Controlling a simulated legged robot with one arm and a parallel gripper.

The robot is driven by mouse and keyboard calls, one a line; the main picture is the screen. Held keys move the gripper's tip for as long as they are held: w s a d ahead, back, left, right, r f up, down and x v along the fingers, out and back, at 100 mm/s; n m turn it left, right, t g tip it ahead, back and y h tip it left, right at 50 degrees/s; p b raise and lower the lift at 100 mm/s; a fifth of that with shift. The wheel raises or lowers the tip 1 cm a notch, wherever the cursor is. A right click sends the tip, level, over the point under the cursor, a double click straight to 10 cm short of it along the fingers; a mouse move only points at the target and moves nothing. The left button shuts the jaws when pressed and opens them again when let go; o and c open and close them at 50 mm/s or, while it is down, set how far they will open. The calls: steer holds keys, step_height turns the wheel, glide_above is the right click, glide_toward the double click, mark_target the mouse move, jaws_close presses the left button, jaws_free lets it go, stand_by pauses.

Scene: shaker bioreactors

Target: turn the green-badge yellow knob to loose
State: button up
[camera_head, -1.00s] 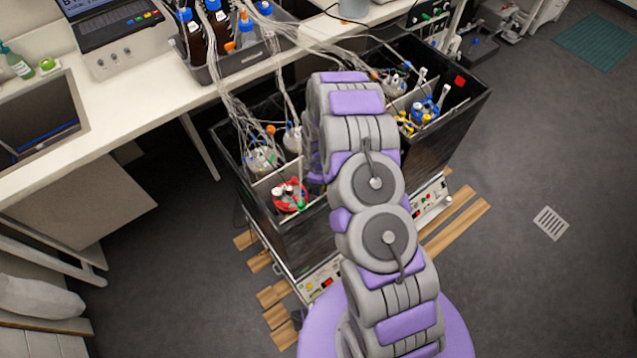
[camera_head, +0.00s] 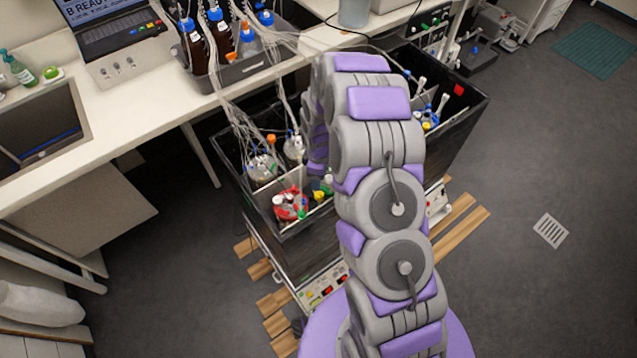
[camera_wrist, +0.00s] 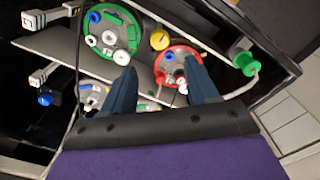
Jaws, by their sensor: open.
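In the wrist view a round yellow knob (camera_wrist: 160,39) sits between a green-ringed vessel (camera_wrist: 110,35) and a red-ringed vessel (camera_wrist: 178,65). A dark pointer mark shows on its face; I cannot make out a green badge on it. My gripper (camera_wrist: 161,78) is open, its two dark blue fingers apart and empty. The fingers point toward the red-ringed vessel, and the yellow knob appears above the gap between them. In the head view a small yellow part (camera_head: 319,196) shows beside the red-ringed vessel (camera_head: 290,204); my arm hides my gripper there.
A green knob (camera_wrist: 247,62) sits at the right by the box wall. Another vessel with blue and yellow caps (camera_wrist: 92,94) lies partly behind the left finger. Tubes run from bottles in a grey tray (camera_head: 240,72) into the black box (camera_head: 300,240). Open floor lies right.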

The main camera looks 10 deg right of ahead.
step_height(320, 180, up, 7)
stand_by(0.3)
steer(key=shift+w, duration=0.1)
stand_by(0.4)
steer(key=s+r+m+b, duration=0.2)
steer(key=s+r+m, duration=0.3)
steer(key=s+r, duration=1)
steer(key=s+r+m+g, duration=0.1)
steer(key=s+r+m, duration=0.2)
steer(key=s, duration=0.8)
steer(key=s+r+m+b, duration=0.1)
steer(key=s+r+m, duration=0.2)
steer(key=s, duration=0.8)
steer(key=shift+r+m+g+b, duration=0.3)
steer(key=shift+m+g, duration=0.1)
steer(key=shift+m, duration=0.3)
